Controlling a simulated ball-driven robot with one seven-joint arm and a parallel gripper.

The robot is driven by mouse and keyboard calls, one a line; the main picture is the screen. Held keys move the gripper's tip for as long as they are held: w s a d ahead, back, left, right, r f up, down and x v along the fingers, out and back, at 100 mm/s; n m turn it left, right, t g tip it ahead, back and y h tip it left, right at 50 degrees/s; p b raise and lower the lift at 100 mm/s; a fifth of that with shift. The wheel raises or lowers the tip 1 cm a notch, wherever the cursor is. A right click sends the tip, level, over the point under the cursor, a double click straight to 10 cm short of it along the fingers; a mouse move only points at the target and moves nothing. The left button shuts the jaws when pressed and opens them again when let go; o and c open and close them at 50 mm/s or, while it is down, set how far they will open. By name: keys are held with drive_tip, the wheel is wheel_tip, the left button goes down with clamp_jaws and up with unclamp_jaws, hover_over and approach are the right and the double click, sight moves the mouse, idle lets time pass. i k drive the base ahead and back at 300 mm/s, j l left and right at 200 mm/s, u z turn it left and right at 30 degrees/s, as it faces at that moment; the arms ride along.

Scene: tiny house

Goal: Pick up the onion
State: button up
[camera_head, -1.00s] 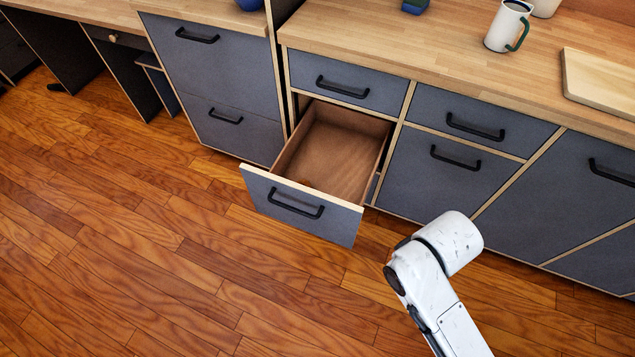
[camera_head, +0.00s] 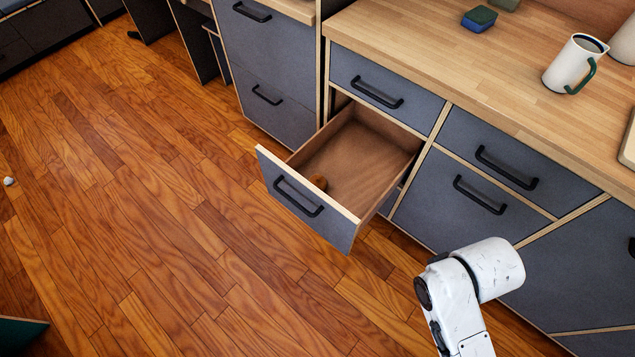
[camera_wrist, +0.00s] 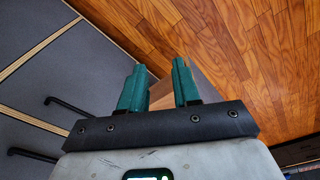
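A small round orange-brown thing, which looks like the onion (camera_head: 319,183), lies in the open drawer (camera_head: 362,168), near the drawer's front panel. My gripper (camera_wrist: 160,88) shows in the wrist view with two green fingers apart and nothing between them. Behind the fingers are the floor and a pale wooden edge, perhaps of the drawer. In the head view only part of my white arm shows at the lower right, and the gripper itself is out of sight there. The onion cannot be made out in the wrist view.
A small pale thing (camera_head: 8,181) lies on the floor at far left. The floor (camera_head: 150,200) left of the drawer is mostly clear.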

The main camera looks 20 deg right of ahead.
sight(319, 180)
drive_tip(key=i+l+z, duration=0.15)
drive_tip(key=i+l, duration=0.55)
drive_tip(key=i+j, duration=0.15)
drive_tip(key=i, duration=0.45)
